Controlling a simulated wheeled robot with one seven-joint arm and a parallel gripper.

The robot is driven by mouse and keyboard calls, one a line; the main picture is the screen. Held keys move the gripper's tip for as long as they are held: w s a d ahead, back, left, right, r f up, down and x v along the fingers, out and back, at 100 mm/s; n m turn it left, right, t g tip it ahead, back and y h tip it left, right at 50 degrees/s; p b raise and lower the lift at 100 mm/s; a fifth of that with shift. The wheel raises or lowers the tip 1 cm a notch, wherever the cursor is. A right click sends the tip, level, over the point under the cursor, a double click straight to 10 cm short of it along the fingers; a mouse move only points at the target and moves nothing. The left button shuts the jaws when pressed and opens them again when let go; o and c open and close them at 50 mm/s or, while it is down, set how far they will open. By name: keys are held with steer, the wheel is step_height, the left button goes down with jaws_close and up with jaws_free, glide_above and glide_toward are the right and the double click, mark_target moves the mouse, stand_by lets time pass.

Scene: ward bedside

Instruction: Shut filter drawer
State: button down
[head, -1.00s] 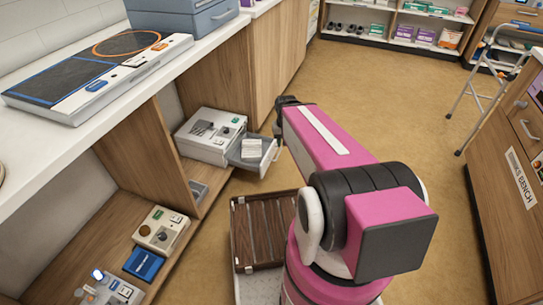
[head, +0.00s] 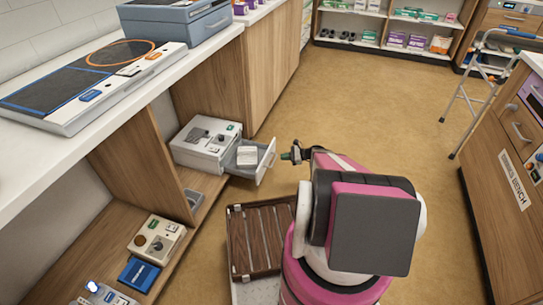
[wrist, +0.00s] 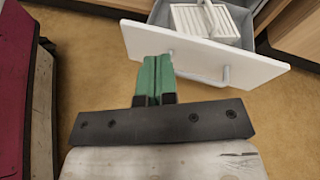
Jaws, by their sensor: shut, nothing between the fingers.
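The filter drawer (head: 247,163) is pulled out of the white machine (head: 207,144) on the low shelf. Its pale front panel (wrist: 200,52) with a handle (wrist: 226,75) shows in the wrist view. A white ribbed filter block (head: 246,155) lies in the drawer and also shows in the wrist view (wrist: 205,20). My gripper (head: 286,156) is just right of the drawer front, pointing at it, with a small gap visible in the head view. Its green fingers (wrist: 156,75) are shut together and empty, near the panel's left part in the wrist view.
Wooden cabinet walls (head: 140,160) flank the machine's shelf. A bench with drawers (head: 505,150) is at the right. The floor beyond my gripper is clear.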

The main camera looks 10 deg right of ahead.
mark_target(268, 154)
steer(key=w+d+f+m+t+y, duration=0.1)
steer(key=w+d+f+m+t, duration=0.2)
steer(key=d+f+m+t, duration=0.3)
steer(key=shift+g, duration=0.5)
steer(key=x, duration=1.3)
steer(key=shift+w+f, duration=0.25)
steer(key=shift+w, duration=0.1)
steer(key=shift+a, duration=0.1)
steer(key=x, duration=1.8)
steer(key=shift+w+a+r, duration=0.15)
steer(key=shift+a+r, duration=0.1)
steer(key=shift+a, duration=0.1)
